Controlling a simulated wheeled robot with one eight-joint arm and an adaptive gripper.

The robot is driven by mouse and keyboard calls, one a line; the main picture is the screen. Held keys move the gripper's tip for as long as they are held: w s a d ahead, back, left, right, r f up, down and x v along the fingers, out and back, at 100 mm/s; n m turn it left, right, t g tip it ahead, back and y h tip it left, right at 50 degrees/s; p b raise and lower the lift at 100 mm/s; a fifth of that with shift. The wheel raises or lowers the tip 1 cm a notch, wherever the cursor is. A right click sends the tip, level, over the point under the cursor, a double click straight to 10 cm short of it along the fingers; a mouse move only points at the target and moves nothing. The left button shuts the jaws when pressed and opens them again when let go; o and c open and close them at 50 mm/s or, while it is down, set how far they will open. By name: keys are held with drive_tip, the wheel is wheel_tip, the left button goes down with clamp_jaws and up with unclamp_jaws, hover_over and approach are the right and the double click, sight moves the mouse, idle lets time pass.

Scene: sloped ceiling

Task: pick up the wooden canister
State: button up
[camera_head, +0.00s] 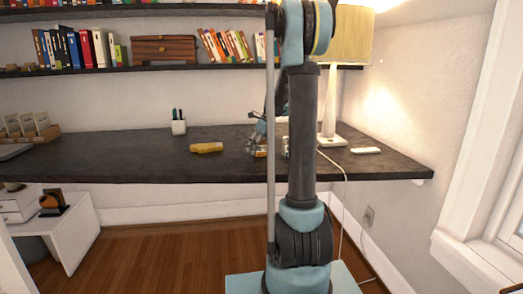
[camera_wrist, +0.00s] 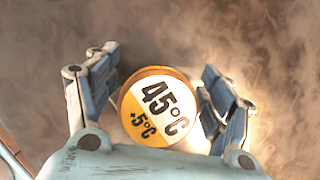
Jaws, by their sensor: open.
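A round canister (camera_wrist: 157,108) with a wooden rim shows end-on in the wrist view. Its white and orange end reads "45°C +5°C". It stands between the two fingers of my gripper (camera_wrist: 162,80), which are open on either side of it. I cannot tell whether either finger touches it. In the head view a small part of the canister (camera_head: 261,151) shows low between the fingers on the dark desk, and my arm hides some of that area.
The dark desk (camera_head: 100,160) also bears a yellow object (camera_head: 206,148) left of my gripper, a pen cup (camera_head: 178,124), a lamp (camera_head: 333,100) and a white item (camera_head: 366,150) on the right. Shelves with books run above. The desk's left-middle is mostly clear.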

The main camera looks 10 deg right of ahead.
drive_tip(key=shift+f, duration=0.25)
drive_tip(key=c, duration=1.2)
wheel_tip(320, 180, up, 10)
drive_tip(key=shift+r, duration=0.1)
